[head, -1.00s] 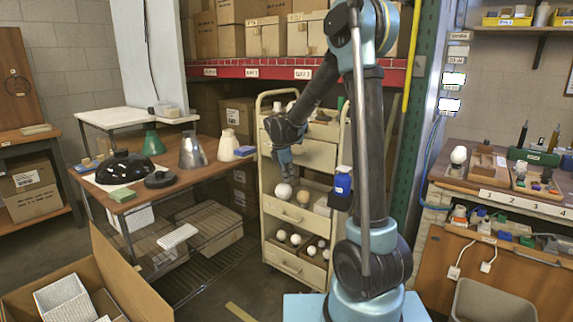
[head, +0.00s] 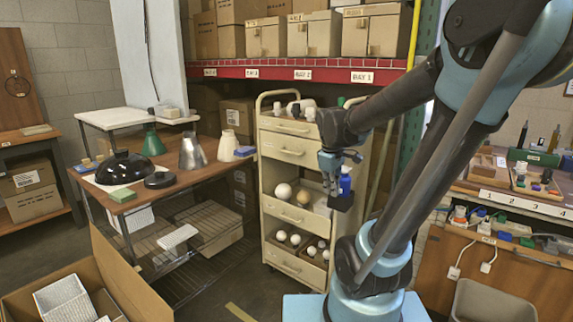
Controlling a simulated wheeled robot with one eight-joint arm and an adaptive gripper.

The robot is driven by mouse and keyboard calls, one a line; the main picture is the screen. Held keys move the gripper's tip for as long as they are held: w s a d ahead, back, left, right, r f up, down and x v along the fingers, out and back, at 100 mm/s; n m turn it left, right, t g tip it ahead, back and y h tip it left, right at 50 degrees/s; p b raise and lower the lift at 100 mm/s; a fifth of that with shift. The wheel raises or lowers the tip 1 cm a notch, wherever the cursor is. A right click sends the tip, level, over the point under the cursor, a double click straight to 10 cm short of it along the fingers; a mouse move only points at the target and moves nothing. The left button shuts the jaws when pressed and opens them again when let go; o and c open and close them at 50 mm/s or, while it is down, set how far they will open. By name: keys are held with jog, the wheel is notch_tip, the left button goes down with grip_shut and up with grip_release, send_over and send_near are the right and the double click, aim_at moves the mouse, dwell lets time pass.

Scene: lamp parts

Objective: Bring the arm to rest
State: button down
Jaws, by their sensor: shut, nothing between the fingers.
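My gripper (head: 331,190) shows in the head view at the end of my blue and black arm. It points down in front of the right part of the cream drawer cart (head: 283,151). Its fingers are shut with nothing between them. A blue bottle-like object (head: 346,181) on a dark holder (head: 341,202) shows just right of the fingers. I cannot tell whether the fingers touch it.
A wooden table (head: 190,178) at left bears a black dome shade (head: 124,168), a green cone shade (head: 153,142) and a metal shade (head: 192,152). An open cardboard box (head: 140,284) stands at front left. A workbench (head: 461,184) is at right.

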jog(key=s+d+f+m, duration=0.1)
jog(key=s+f+m, duration=0.1)
jog(key=s, duration=0.3)
jog(key=s+d+f+m, duration=0.1)
jog(key=s+f+m, duration=0.2)
jog(key=s, duration=0.3)
jog(key=s+d+f+m+y, duration=0.1)
jog(key=s+f+m, duration=0.1)
jog(key=s+m, duration=0.2)
jog(key=shift+s+d+f+m, duration=0.2)
jog(key=shift+s+d+m, duration=0.15)
jog(key=shift+s, duration=0.35)
